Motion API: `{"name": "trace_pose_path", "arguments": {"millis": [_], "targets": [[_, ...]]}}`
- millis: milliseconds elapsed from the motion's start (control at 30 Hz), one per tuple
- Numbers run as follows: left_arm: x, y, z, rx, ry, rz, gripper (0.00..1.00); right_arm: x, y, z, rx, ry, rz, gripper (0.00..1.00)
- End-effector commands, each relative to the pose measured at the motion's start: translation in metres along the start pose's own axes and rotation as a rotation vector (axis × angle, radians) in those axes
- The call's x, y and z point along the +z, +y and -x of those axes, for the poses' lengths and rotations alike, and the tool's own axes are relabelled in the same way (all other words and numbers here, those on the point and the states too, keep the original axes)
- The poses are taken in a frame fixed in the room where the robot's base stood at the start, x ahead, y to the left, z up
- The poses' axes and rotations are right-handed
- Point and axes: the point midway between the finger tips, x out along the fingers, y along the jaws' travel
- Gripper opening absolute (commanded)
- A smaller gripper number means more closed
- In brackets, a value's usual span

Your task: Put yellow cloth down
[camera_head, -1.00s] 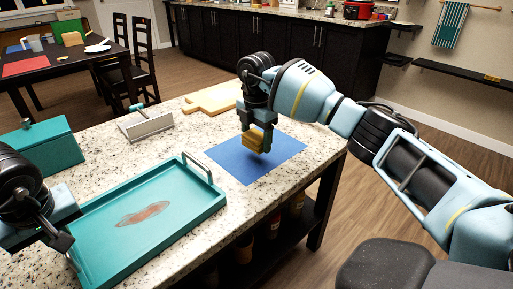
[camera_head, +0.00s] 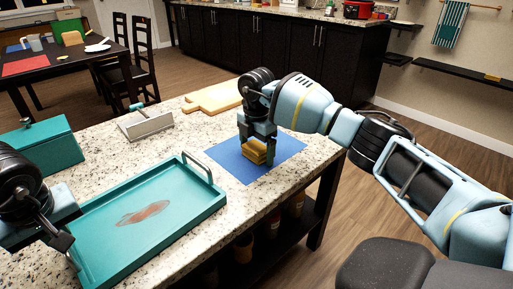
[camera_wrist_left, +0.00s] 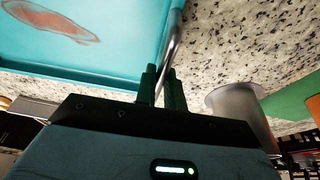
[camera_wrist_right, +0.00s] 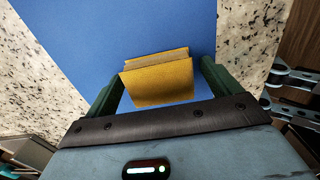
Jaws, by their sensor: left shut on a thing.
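The folded yellow cloth (camera_head: 256,153) sits on the blue mat (camera_head: 228,164) in the head view. My right gripper (camera_head: 258,142) points down over it with a finger at either side. In the right wrist view the cloth (camera_wrist_right: 158,82) lies between the spread fingers (camera_wrist_right: 160,90), with a narrow gap at the right finger, so the gripper is open. My left gripper (camera_head: 64,243) is at the left edge of the teal tray (camera_head: 95,262). In the left wrist view its fingers (camera_wrist_left: 162,88) are shut on the tray's metal handle (camera_wrist_left: 172,45).
The tray holds a reddish-brown stain (camera_head: 144,213). A teal box (camera_head: 42,148), a grey metal holder (camera_head: 146,125) and wooden boards (camera_head: 212,98) stand along the far side of the speckled counter. The counter's right edge is close beside the mat.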

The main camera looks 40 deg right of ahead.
Motion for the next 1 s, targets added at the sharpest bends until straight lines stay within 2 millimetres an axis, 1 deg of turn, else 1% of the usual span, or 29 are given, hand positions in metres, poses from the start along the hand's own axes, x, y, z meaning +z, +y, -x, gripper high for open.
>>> {"name": "trace_pose_path", "arguments": {"millis": [167, 267, 367, 600, 800, 900, 1000], "targets": [[0.000, 0.000, 0.000, 0.000, 0.000, 0.000, 0.00, 0.000, 0.000, 0.001, 0.001, 0.000, 0.000, 0.89], [0.000, 0.000, 0.000, 0.000, 0.000, 0.000, 0.00, 0.000, 0.001, 0.007, 0.003, 0.000, 0.000, 0.89], [0.000, 0.000, 0.000, 0.000, 0.000, 0.000, 0.00, 0.000, 0.001, 0.020, 0.004, 0.000, 0.000, 0.89], [0.000, 0.000, 0.000, 0.000, 0.000, 0.000, 0.00, 0.000, 0.001, 0.068, 0.006, 0.000, 0.001, 0.89], [0.000, 0.000, 0.000, 0.000, 0.000, 0.000, 0.00, 0.000, 0.001, 0.102, 0.003, 0.000, 0.000, 0.89], [0.000, 0.000, 0.000, 0.000, 0.000, 0.000, 0.00, 0.000, 0.001, 0.114, 0.003, 0.000, 0.000, 0.89], [0.000, 0.000, 0.000, 0.000, 0.000, 0.000, 0.00, 0.000, 0.000, 0.120, 0.001, 0.000, 0.001, 0.89]]}}
